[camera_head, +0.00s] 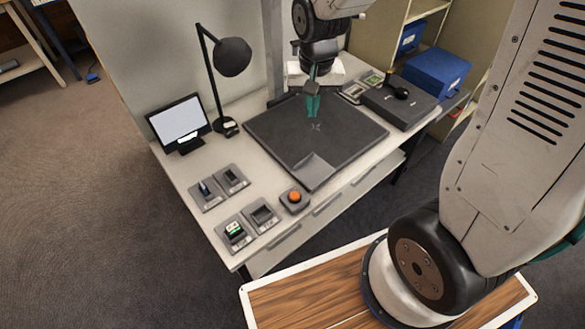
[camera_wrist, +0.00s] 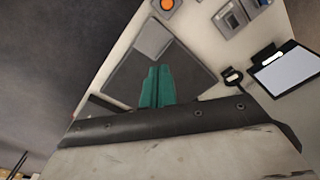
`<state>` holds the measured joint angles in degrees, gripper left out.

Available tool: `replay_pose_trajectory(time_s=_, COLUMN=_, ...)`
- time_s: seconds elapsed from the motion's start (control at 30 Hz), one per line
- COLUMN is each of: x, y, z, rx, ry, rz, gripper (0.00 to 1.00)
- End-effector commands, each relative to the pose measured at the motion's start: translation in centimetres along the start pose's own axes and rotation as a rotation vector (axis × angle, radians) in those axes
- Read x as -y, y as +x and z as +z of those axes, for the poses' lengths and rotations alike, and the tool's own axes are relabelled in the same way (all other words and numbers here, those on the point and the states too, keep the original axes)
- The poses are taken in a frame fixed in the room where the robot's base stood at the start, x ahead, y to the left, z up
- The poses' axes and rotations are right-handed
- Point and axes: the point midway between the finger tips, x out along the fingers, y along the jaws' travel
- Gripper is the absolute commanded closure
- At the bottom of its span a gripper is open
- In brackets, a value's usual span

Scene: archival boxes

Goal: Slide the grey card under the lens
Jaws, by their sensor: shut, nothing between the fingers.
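The grey card (camera_head: 315,169) looks like a lighter grey square lying at the front corner of the dark mat (camera_head: 355,130). In the wrist view the card (camera_wrist: 152,40) lies at the top of the mat, beyond my fingertips. My gripper (camera_head: 312,112) has teal fingers pointing down over the far half of the mat, apart from the card. In the wrist view my gripper (camera_wrist: 158,68) shows its fingers together with nothing between them. I cannot make out the lens; a grey upright column (camera_head: 272,50) stands behind the mat, partly beside my arm.
A black lamp (camera_head: 233,57) and a monitor (camera_head: 180,120) stand at the left. Small grey trays (camera_head: 232,179) and an orange button (camera_head: 295,196) are at the front. A dark box (camera_head: 400,106) is at the right. The middle of the mat is clear.

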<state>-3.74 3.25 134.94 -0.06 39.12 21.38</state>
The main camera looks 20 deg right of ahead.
Motion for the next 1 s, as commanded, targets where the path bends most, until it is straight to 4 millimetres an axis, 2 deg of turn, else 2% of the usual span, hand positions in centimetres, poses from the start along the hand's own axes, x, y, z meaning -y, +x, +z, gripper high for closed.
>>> replay_pose_trajectory(time_s=0.03, x=0.6, y=2.6, z=-0.8, rx=0.017, ry=0.021, rz=0.006, gripper=1.0)
replay_pose_trajectory(time_s=0.2, x=2.3, y=10.1, z=-3.0, rx=0.033, ry=0.102, rz=0.014, gripper=1.0)
replay_pose_trajectory(time_s=0.3, x=3.0, y=13.9, z=-3.5, rx=0.037, ry=0.142, rz=0.017, gripper=1.0)
replay_pose_trajectory(time_s=0.4, x=3.4, y=16.9, z=-3.7, rx=0.042, ry=0.171, rz=0.02, gripper=1.0)
replay_pose_trajectory(time_s=0.5, x=3.6, y=18.7, z=-3.8, rx=0.043, ry=0.19, rz=0.021, gripper=1.0)
replay_pose_trajectory(time_s=0.77, x=3.7, y=21.6, z=-3.7, rx=0.045, ry=0.201, rz=0.023, gripper=1.0)
replay_pose_trajectory(time_s=1.0, x=3.6, y=26.0, z=-3.5, rx=0.046, ry=0.201, rz=0.022, gripper=1.0)
